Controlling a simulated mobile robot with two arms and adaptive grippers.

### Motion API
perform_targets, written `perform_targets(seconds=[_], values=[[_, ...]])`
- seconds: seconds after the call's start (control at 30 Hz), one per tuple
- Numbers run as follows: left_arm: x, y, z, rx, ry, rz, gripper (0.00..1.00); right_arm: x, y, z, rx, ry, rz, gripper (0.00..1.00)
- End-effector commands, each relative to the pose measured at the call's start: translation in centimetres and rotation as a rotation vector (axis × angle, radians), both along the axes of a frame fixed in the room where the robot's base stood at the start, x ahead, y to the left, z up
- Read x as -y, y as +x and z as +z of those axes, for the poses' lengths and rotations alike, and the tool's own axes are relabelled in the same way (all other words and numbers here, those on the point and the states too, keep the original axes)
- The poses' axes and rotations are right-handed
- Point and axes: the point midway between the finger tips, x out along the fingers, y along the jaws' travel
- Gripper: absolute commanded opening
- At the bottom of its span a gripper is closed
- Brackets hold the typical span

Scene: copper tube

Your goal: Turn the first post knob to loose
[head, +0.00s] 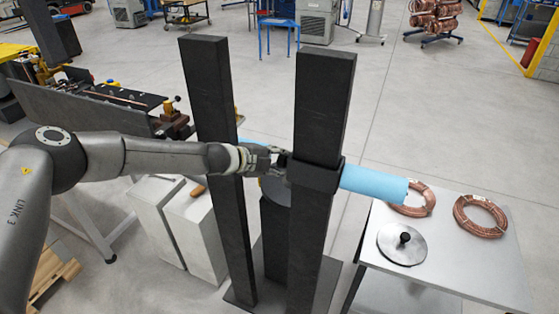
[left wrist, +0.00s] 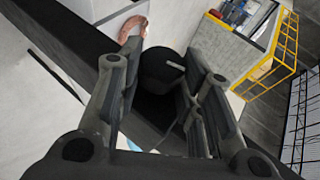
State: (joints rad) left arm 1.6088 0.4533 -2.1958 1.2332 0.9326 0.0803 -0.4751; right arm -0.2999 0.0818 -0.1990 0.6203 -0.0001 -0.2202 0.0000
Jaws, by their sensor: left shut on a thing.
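Two tall dark posts stand side by side, the left post (head: 208,110) and the right post (head: 323,100). A dark collar (head: 315,176) sits around the right post. In the head view the knob is mostly hidden by the gripper. My right gripper is out of view.
A light blue cylinder (head: 372,183) sticks out right of the collar. A metal table (head: 450,255) at right carries copper coils (head: 480,214) and a round plate with a black knob (head: 402,243). Pale boxes (head: 195,232) stand left of the posts, below my left arm.

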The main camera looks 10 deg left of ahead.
Motion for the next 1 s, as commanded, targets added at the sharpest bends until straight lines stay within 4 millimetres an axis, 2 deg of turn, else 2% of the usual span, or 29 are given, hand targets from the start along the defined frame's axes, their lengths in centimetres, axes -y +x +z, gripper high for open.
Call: perform_targets(seconds=[0.03, 0.07, 0.23, 0.67, 1.0], values=[[0.0, 0.0, 0.0, -0.001, -0.001, 0.0, 0.1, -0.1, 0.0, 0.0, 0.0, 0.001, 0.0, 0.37], [0.0, 0.0, 0.0, -0.001, -0.001, 0.0, 0.35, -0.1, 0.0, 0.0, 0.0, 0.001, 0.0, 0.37], [0.0, 0.0, 0.0, -0.001, -0.001, 0.0, 0.56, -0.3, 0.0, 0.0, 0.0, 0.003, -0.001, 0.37], [-0.5, -0.4, 0.3, -0.001, -0.001, 0.001, 0.56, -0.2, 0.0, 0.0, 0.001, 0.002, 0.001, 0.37], [-3.7, -3.7, 2.9, 0.001, -0.002, 0.002, 0.56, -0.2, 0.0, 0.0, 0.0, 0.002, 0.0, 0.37]])
